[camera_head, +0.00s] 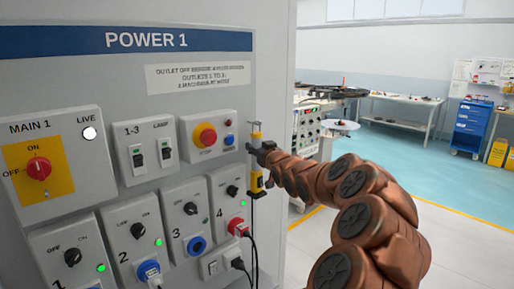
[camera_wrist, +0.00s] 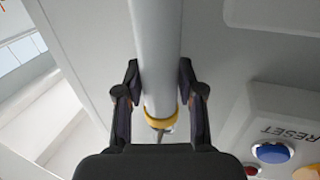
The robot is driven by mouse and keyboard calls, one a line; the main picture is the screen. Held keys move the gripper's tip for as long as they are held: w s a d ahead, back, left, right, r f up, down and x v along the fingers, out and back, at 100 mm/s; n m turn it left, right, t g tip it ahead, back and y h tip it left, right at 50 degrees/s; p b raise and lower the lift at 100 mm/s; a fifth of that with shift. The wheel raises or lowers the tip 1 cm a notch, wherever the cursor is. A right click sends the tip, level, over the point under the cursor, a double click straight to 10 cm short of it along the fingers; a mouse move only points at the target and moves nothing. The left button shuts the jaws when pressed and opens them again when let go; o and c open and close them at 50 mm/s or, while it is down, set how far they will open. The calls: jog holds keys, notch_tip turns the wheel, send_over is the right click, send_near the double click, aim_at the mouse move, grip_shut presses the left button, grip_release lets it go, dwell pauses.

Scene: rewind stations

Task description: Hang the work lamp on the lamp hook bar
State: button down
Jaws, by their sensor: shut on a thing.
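The work lamp is a slim, pale tube with yellow parts. In the head view the lamp (camera_head: 256,183) is upright at the right edge of the power panel, its middle partly covered by my gripper (camera_head: 262,152). In the wrist view the pale tube (camera_wrist: 156,40) passes between the fingers of my gripper (camera_wrist: 158,85), with a yellow ring near its lower end. My gripper is shut on the lamp. I cannot make out the lamp hook bar in either view.
The POWER 1 panel (camera_head: 120,75) fills the left, with a red-and-yellow stop button (camera_head: 206,136) close to the lamp. Dark cables hang below the lamp near the sockets. A grey machine (camera_head: 306,130) and a workbench (camera_head: 400,102) stand behind. Floor at the right is open.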

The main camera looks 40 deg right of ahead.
dwell(0.4)
jog(key=c, duration=0.6)
grip_release()
jog(key=shift+c, duration=0.2)
jog(key=v, duration=1.2)
jog(key=shift+a, duration=0.1)
